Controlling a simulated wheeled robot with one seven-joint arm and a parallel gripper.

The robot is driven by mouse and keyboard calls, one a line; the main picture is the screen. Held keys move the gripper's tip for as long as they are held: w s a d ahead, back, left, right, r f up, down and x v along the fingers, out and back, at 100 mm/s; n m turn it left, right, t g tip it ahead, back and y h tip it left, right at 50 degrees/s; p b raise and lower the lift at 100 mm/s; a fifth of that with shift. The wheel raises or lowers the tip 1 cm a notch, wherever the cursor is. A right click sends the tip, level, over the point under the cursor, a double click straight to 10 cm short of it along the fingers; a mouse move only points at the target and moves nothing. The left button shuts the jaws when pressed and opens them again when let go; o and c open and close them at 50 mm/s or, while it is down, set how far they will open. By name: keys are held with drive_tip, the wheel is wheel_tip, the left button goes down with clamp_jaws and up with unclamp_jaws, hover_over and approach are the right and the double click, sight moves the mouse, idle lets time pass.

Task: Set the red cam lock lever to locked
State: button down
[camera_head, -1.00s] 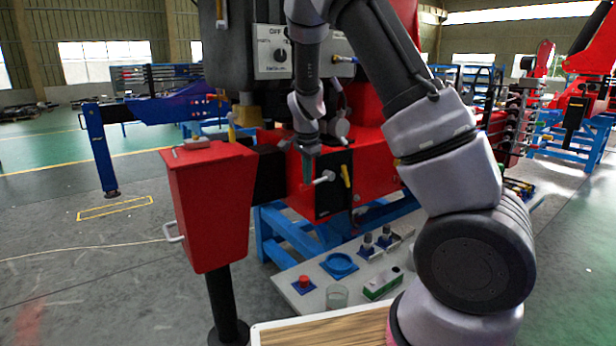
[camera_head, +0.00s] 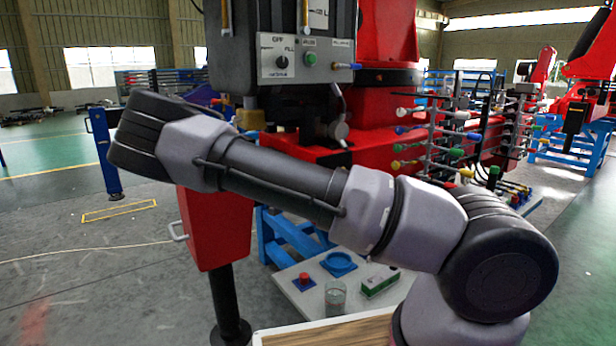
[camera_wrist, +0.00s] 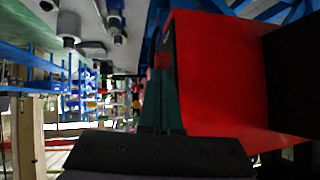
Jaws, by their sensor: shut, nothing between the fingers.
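I cannot pick out the red cam lock lever for certain in either current view. My arm crosses the head view and hides the top of the red box post (camera_head: 215,225) and the black panel behind it. My gripper is hidden in the head view. In the wrist view, my gripper (camera_wrist: 161,100) shows its dark green fingers together, with nothing seen between them. A large red block (camera_wrist: 215,75) stands just right of the fingers there; I cannot tell whether they touch.
A grey control box (camera_head: 290,55) hangs above my arm. A rack with coloured knobs (camera_head: 455,152) stands at the right. A low table (camera_head: 308,300) holds a red button (camera_head: 304,279), a blue ring (camera_head: 339,263), a glass (camera_head: 335,298) and a green-and-white box (camera_head: 380,283).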

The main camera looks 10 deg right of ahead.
drive_tip(key=shift+t+h, duration=0.3)
drive_tip(key=shift+h, duration=0.4)
drive_tip(key=shift+w+d+f, duration=0.3)
drive_tip(key=shift+d+f, duration=0.4)
drive_tip(key=shift+f, duration=0.15)
drive_tip(key=shift+w+d+f, duration=0.25)
drive_tip(key=shift+d+f, duration=0.45)
drive_tip(key=shift+f, duration=0.1)
drive_tip(key=shift+x, duration=1.25)
drive_tip(key=shift+s+d, duration=0.15)
drive_tip(key=shift+s, duration=0.1)
